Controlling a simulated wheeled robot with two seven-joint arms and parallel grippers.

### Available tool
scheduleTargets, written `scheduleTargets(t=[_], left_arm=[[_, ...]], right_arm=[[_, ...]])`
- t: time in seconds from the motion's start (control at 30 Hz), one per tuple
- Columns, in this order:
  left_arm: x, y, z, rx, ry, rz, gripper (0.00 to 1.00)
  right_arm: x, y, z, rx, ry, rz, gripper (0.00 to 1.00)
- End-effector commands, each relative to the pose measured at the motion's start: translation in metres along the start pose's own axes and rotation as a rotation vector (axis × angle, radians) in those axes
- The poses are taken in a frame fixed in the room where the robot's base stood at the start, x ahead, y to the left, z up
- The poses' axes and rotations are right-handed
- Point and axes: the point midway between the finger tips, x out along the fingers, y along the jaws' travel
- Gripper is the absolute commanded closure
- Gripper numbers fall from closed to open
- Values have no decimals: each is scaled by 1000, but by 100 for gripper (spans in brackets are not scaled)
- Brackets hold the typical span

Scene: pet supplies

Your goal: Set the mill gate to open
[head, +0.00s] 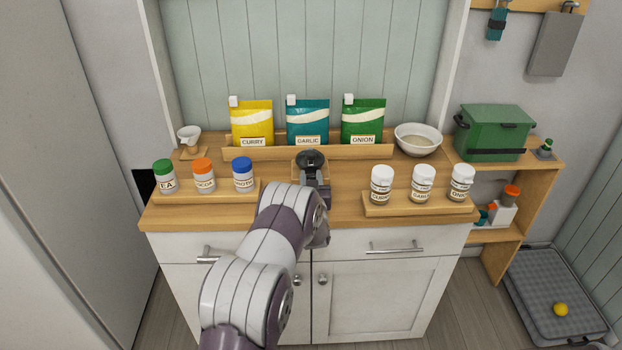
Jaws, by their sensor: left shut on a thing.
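What looks like the mill (311,158), a dark round-topped thing on a small wooden base, stands at the middle of the counter in front of the pouches. My left gripper (313,178) reaches it from the front and is shut on a part of it. My gripper and arm cover the mill's front, so the gate and its setting are hidden. My right gripper is not in view.
On the wooden counter (340,211), jars with coloured lids (203,176) stand left and white-lidded jars (422,183) right. Yellow, teal and green pouches (307,118) stand behind. A white bowl (418,138) is at the back right, a small white cup (189,134) at the back left.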

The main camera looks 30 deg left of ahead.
Motion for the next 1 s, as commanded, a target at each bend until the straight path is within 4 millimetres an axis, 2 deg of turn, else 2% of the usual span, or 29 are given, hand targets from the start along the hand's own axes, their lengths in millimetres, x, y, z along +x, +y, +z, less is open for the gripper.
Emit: scheduleTargets(t=[0.13,0.3,0.53,0.57,0.6,0.63,0.87,1.0], left_arm=[[-7,0,-4,-1,6,0,100],[-28,0,-3,-1,5,1,100],[-28,0,-2,-1,5,0,100],[-28,0,-2,-1,5,0,60],[-28,0,-2,-1,5,0,47],[-28,0,-2,-1,5,0,45],[-28,0,-2,-1,4,0,45],[-37,0,0,0,2,1,45]], right_arm=[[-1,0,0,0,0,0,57],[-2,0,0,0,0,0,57],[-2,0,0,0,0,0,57],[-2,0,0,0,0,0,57],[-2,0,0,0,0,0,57],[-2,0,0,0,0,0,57],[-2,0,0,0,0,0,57],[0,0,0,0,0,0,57]])
